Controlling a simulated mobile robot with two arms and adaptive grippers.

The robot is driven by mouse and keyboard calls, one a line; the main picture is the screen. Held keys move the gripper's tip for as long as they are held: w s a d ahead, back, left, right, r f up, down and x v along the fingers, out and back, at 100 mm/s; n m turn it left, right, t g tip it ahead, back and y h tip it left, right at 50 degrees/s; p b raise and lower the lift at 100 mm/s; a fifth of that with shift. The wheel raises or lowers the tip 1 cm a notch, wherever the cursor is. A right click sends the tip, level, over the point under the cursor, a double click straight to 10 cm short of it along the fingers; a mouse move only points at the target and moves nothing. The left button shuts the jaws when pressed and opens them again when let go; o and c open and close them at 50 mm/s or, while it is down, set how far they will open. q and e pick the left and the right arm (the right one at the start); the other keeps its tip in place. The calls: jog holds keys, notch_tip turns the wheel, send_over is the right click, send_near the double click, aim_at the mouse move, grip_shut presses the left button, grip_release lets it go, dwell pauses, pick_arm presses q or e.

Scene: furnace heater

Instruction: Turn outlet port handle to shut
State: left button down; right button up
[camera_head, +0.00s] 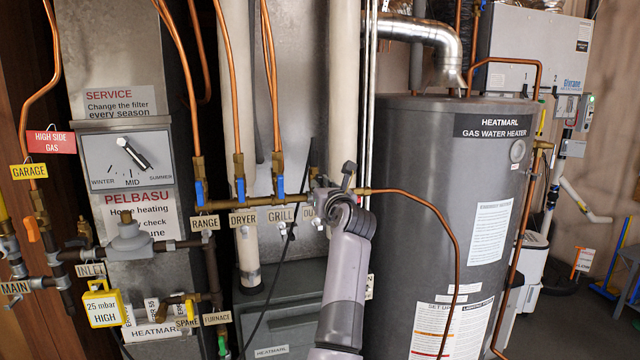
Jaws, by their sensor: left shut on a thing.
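My left arm rises from the bottom centre, and its gripper (338,188) is at the right end of the brass gas manifold (262,202). It is shut at the outlet port, beside the partly covered label starting "OU" (307,213). The outlet port handle is mostly hidden behind the gripper, so its exact angle cannot be told. The neighbouring blue handles of range (199,192), dryer (240,190) and grill (280,187) point up and down, in line with their copper pipes. My right gripper is not in view.
A grey water heater (420,230) stands close on the right of my arm. A copper pipe (425,202) curves from the outlet across its front. The furnace panel with a dial (128,155), yellow regulator tag (104,308) and several valves fill the left.

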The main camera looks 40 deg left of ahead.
pick_arm(q)
jog(key=m+p, duration=0.3)
jog(key=p, duration=0.1)
jog(key=shift+m, duration=0.3)
dwell(0.4)
jog(key=m+p, duration=0.4)
jog(key=p, duration=0.2)
jog(key=shift+m, duration=0.3)
dwell(0.4)
